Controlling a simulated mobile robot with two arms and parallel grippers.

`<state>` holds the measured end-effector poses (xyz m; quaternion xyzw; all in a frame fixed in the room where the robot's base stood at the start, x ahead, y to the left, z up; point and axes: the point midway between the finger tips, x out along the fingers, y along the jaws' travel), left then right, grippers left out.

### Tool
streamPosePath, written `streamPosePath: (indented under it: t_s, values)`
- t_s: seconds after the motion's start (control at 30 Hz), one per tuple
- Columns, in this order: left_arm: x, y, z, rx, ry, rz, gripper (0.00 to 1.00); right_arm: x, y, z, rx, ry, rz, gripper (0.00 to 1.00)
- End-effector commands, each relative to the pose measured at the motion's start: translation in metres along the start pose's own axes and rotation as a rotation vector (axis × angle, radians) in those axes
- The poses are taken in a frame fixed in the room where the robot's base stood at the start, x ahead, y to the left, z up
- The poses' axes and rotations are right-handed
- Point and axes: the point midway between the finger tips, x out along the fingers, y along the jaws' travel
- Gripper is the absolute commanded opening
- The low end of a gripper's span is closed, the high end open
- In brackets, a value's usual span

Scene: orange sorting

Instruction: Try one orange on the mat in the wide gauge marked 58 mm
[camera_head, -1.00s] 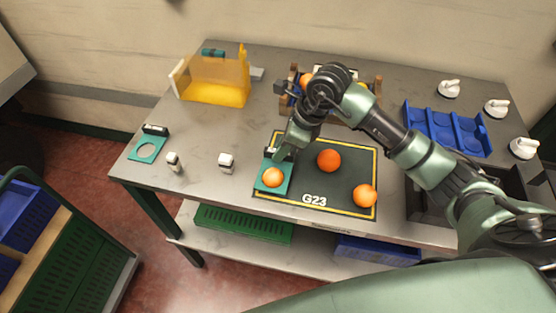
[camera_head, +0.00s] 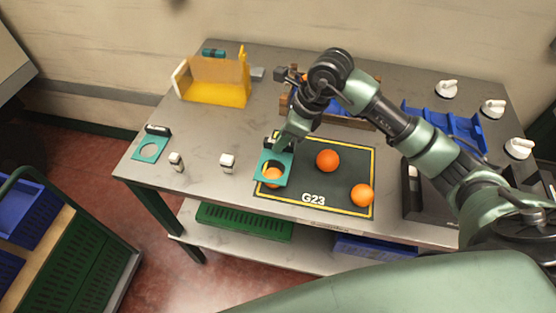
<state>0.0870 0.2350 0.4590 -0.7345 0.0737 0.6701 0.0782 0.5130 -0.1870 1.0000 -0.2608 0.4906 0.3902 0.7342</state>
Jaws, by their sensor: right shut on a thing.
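My right gripper (camera_head: 275,144) is shut on the black handle of a teal gauge plate (camera_head: 285,162). The plate is over the left front part of the dark mat (camera_head: 320,184) marked G23. An orange (camera_head: 272,174) shows through the plate's hole, and the plate hides part of it. The plate looks raised above the mat. Two more oranges, one in the mat's middle (camera_head: 327,160) and one at its front right corner (camera_head: 362,195), lie clear. A second teal gauge (camera_head: 139,156) lies at the table's left end. No size marking is readable. My left gripper is out of view.
Two small white-topped blocks (camera_head: 227,161) stand left of the mat. A yellow bin (camera_head: 217,92) is at the back left. A blue divided tray (camera_head: 452,132) and several white knobs (camera_head: 447,89) are at the right. My right arm hides part of a wooden rack (camera_head: 289,106).

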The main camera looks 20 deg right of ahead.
Motion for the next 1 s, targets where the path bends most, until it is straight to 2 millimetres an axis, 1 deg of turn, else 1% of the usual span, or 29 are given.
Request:
streamPosePath:
  t_s: [0.03,0.43,0.83,0.93,1.0]
  values:
    - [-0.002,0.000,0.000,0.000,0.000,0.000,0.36,-0.003,0.000,0.002,-0.001,0.000,-0.001,0.00]
    - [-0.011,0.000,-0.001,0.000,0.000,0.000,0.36,-0.018,0.000,0.007,0.000,0.000,-0.001,0.00]
    - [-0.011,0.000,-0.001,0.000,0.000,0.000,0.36,-0.020,0.000,0.008,-0.005,0.000,0.002,0.00]
    - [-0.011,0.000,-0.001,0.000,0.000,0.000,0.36,-0.020,0.004,0.011,-0.059,0.000,0.022,0.00]
    - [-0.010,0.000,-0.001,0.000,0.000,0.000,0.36,-0.021,0.011,0.014,-0.149,0.000,0.059,0.00]
